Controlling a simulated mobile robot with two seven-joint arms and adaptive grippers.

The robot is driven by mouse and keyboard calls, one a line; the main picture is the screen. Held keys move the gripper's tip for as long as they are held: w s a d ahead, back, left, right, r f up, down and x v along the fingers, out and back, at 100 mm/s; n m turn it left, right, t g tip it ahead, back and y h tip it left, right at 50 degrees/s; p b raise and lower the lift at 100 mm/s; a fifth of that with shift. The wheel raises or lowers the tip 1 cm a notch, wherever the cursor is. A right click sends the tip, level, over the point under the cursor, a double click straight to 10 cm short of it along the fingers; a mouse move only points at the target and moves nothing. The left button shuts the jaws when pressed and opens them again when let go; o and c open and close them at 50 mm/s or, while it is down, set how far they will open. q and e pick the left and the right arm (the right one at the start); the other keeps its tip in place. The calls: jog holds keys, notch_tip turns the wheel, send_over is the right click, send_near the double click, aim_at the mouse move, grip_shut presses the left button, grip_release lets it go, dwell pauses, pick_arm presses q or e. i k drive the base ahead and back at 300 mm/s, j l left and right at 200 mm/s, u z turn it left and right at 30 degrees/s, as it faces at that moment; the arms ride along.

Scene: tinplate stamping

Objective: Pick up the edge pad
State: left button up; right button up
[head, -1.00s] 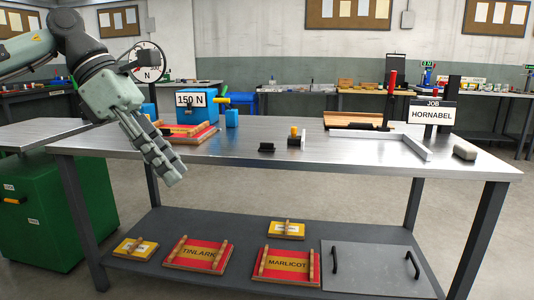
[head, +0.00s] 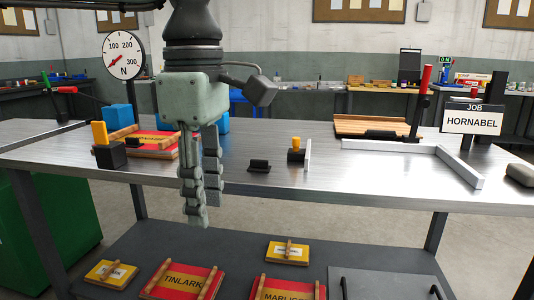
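A grey rounded block (head: 520,174), which looks like the edge pad, lies flat on the metal bench at the right edge of the head view. Nothing touches it. My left gripper (head: 204,210) hangs fingers down at the bench's front edge, left of centre, far to the left of the block. Its two fingers stand apart, one nearer the camera than the other, with nothing seen between them. My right gripper is out of view.
A metal L-shaped fence (head: 455,165) and the HORNABEL sign (head: 472,122) stand left of the block. A small black block (head: 259,166) and a yellow-topped black block (head: 296,152) sit mid-bench. A red die board (head: 150,150) lies behind my gripper. The front middle of the bench is clear.

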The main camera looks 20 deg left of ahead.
aim_at(259, 166)
jog(key=i+j, duration=0.15)
jog(key=i, duration=0.25)
jog(key=i+j, duration=0.15)
jog(key=i, duration=0.2)
jog(key=i+j, duration=0.1)
jog(key=i, duration=0.3)
